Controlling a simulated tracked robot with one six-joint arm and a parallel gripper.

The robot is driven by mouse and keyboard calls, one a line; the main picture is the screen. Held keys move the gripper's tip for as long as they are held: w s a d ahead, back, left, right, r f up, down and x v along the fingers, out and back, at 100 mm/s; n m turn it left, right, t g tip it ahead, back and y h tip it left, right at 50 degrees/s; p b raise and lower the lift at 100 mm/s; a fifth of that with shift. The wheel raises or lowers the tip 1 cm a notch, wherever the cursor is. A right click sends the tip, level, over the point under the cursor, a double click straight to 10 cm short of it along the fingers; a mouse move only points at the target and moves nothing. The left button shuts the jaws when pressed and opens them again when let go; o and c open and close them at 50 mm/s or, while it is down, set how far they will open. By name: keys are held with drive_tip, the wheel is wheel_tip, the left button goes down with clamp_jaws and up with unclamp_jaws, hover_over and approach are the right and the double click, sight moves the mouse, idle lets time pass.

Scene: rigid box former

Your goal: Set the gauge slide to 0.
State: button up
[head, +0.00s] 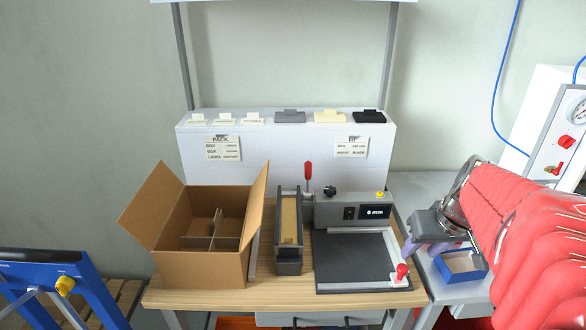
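A grey bench machine (350,209) with a small dark display (376,212) stands on the wooden table. Its flat black plate (352,262) lies in front. A red knob (402,271) sits on a pale strip along the plate's right edge, near the front corner. This may be the gauge slide, but no scale or number is readable there. My gripper (424,252) hangs at the end of my red-sleeved arm, right of the plate and apart from the knob. Its fingers are small and partly hidden, so its opening is unclear. I see nothing held in it.
An open cardboard box (205,264) with dividers stands left. A narrow dark tray (289,268) and a red-handled lever (308,172) are between box and machine. A blue bin (462,263) sits right of my gripper. A white ledge (285,150) with cards and blocks stands behind.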

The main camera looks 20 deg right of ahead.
sight(403, 267)
drive_tip(key=shift+d+f, duration=0.1)
idle(0.3)
drive_tip(key=x, duration=1.3)
drive_tip(key=shift+w+d+f, duration=0.1)
drive_tip(key=shift+w+f, duration=0.1)
drive_tip(key=shift+f, duration=0.05)
clamp_jaws()
idle(0.3)
